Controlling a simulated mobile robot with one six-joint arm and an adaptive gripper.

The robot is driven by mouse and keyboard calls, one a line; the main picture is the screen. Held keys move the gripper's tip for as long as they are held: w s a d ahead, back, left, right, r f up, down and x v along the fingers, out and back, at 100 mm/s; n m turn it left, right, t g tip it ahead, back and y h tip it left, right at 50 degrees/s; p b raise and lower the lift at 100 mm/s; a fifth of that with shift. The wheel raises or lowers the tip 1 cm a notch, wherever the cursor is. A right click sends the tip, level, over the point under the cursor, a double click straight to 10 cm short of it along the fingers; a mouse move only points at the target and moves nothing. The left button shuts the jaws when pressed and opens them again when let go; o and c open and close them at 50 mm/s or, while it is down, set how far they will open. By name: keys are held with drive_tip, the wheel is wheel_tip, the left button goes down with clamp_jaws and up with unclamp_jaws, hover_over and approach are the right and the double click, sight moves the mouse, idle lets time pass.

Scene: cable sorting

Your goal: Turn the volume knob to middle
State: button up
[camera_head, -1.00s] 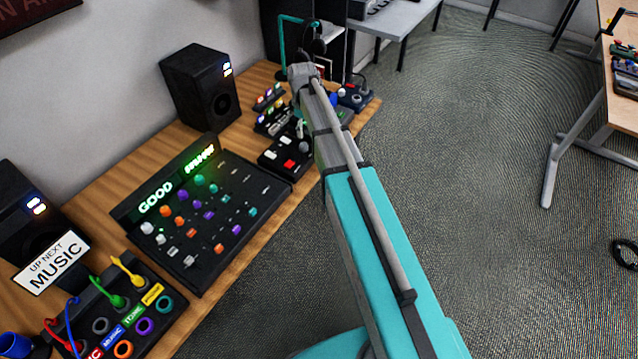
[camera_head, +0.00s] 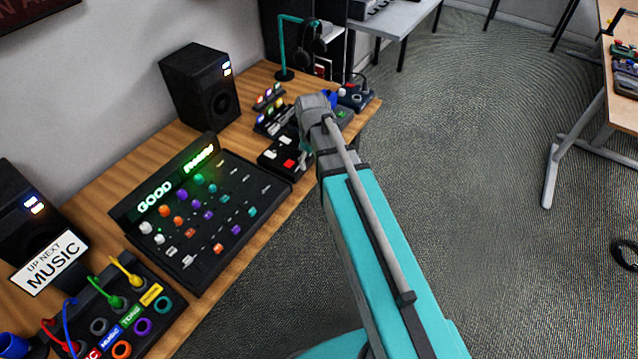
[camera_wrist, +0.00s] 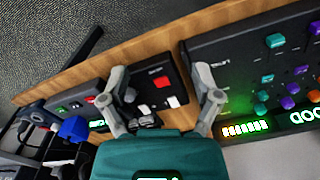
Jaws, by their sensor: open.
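A small black control box (camera_head: 270,158) with white buttons and a red button (camera_head: 289,163) sits near the front edge of the desk, right of the mixer. It also shows in the wrist view (camera_wrist: 148,76), with its red button (camera_wrist: 162,82) and a dark round knob (camera_wrist: 130,95), which may be the volume knob. Its pointer cannot be read. My gripper (camera_wrist: 158,76) is open in the wrist view, fingers spread either side of this box, the left finger close to the knob. I see nothing held. In the head view my arm covers the box's right end.
The mixer (camera_head: 225,262) with lit displays and several coloured knobs lies left of the box. A speaker (camera_head: 200,88) and headphone stand (camera_head: 284,50) stand behind. Small control boxes, one with a joystick (camera_head: 353,92), sit beyond. Open floor (camera_head: 460,180) lies right of the desk.

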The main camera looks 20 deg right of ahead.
drive_tip(key=s+m, duration=0.3)
drive_tip(key=s, duration=0.5)
drive_tip(key=shift+s+a+f+m, duration=0.25)
drive_tip(key=shift+m, duration=0.05)
drive_tip(key=shift+s+m, duration=0.3)
drive_tip(key=shift+s, duration=0.3)
idle(0.9)
